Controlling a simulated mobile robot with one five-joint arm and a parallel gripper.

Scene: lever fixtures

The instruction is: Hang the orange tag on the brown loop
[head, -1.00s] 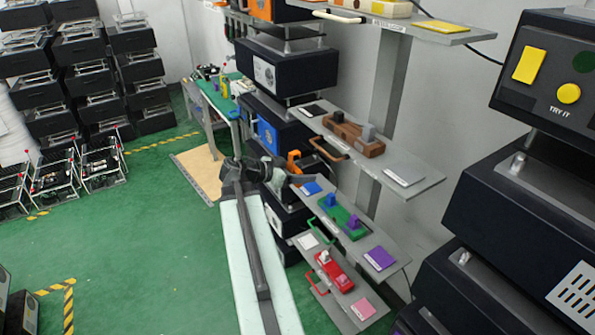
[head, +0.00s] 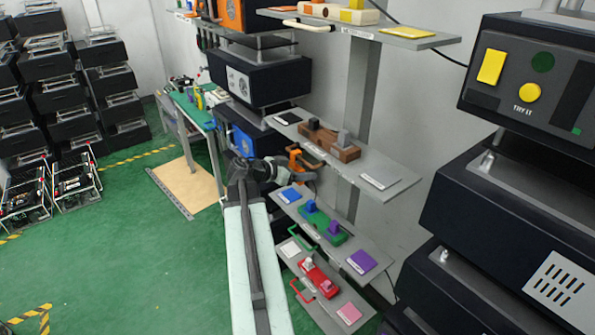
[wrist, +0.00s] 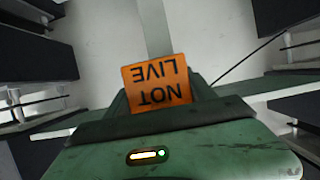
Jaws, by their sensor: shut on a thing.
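My gripper (head: 300,170) is at the front of the middle shelf. It is shut on the orange tag (head: 294,157). In the wrist view the tag (wrist: 157,82) stands up from the jaws and reads "NOT LIVE" upside down. The brown loop (head: 313,159) is a handle on the front edge of the middle shelf, below the brown block. In the head view the tag is just left of the loop, and the gripper partly covers this area. I cannot tell whether tag and loop touch. The loop does not show clearly in the wrist view.
The middle shelf (head: 400,180) carries a brown block (head: 335,149) with grey and dark knobs. Lower shelves hold a green block (head: 325,225) and a red block (head: 320,280), with green and red loops at their edges. Green floor (head: 130,240) is open at the left.

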